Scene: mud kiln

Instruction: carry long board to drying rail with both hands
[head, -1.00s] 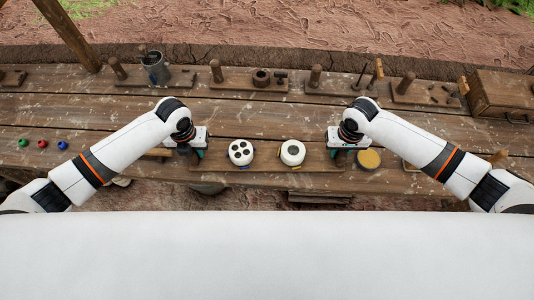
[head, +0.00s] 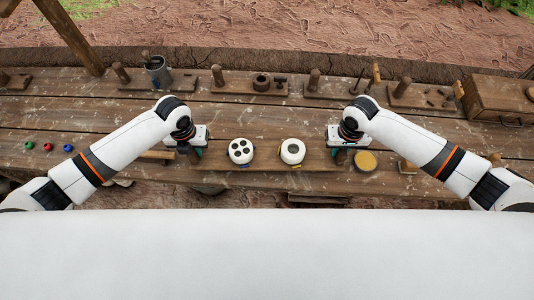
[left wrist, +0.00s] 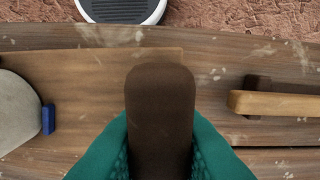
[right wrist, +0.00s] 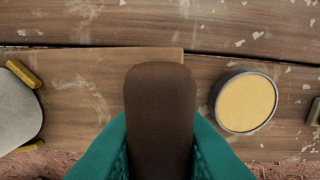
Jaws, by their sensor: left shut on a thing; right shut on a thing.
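The long board (head: 267,158) is a brown plank across the near part of the bench, level in the head view. It carries a white round piece with dark holes (head: 241,151) and a white ring-like piece (head: 292,152). My left gripper (head: 191,152) is shut on a dark upright handle (left wrist: 160,115) at the board's left end. My right gripper (head: 340,152) is shut on a matching handle (right wrist: 160,115) at its right end. I cannot tell how far the board is above the bench. I cannot tell which thing is the drying rail.
The bench (head: 80,110) has several small pegged boards along its back and a metal bucket (head: 158,70). A wooden chest (head: 495,98) stands at the right. A yellow-topped round dish (head: 365,161) lies just right of my right gripper. Small coloured balls (head: 47,147) lie at left.

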